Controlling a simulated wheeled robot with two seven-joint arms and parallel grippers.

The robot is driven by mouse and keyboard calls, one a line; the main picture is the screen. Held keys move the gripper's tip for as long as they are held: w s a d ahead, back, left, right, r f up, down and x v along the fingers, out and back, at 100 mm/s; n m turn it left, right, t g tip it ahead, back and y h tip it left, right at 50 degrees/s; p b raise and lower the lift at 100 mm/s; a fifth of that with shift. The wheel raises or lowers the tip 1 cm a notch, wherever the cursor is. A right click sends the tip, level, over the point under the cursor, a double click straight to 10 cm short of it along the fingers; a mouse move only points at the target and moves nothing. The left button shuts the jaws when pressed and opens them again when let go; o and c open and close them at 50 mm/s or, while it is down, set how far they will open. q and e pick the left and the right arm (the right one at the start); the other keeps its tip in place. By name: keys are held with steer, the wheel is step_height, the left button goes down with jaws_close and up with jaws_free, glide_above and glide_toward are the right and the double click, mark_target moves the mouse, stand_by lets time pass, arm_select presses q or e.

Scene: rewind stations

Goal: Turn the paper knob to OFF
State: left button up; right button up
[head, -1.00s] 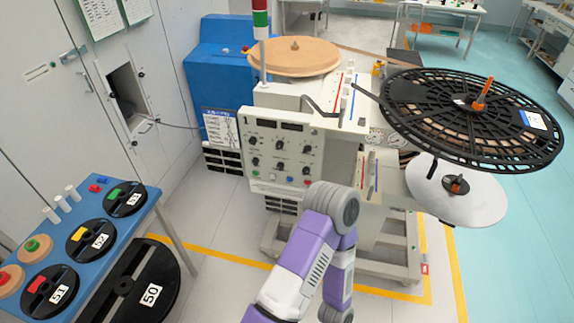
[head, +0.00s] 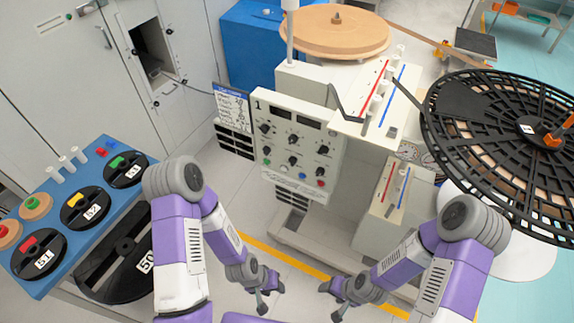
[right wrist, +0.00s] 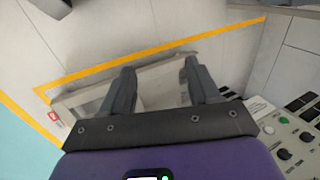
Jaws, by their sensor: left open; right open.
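The control panel (head: 298,148) of the station marked 1 stands upright in the middle of the head view. It carries several black knobs, such as one at its upper left (head: 265,128) and one at its right (head: 322,150). The knob labels are too small to read, so I cannot tell which is the paper knob or where it points. My left gripper (head: 271,296) is open and empty, in front of and below the panel. My right gripper (head: 331,299) is open and empty, below and to the right of the panel. It also shows in the right wrist view (right wrist: 160,82), apart from the panel (right wrist: 290,138) there.
A blue table (head: 42,284) with numbered reels stands at the left. A large black spoked reel (head: 480,150) overhangs the right side above a white disc (head: 527,262). A brown roll (head: 333,30) lies on top behind the panel. Yellow floor tape (head: 290,262) runs before the machine.

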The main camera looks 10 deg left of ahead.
steer(key=w+a+f+m+t+b, duration=0.1)
steer(key=w+a+f+t+b, duration=0.15)
steer(key=w, duration=0.35)
steer(key=w+a+f+m+t+b, duration=0.1)
steer(key=w+a+m+t, duration=0.15)
steer(key=w, duration=0.35)
steer(key=m+t+h+b, duration=0.9)
steer(key=m+t+b, duration=0.3)
steer(key=m, duration=1)
glide_toward(318, 175)
steer(key=w+g, duration=0.1)
steer(key=w, duration=0.1)
steer(key=x, duration=0.2)
steer(key=b+x, duration=0.1)
steer(key=x, duration=0.1)
steer(key=r+b+x, duration=0.1)
steer(key=x, duration=0.2)
steer(key=shift+d, duration=0.2)
steer(key=shift+n, duration=0.25)
steer(key=shift+c, duration=0.2)
steer(key=c, duration=1)
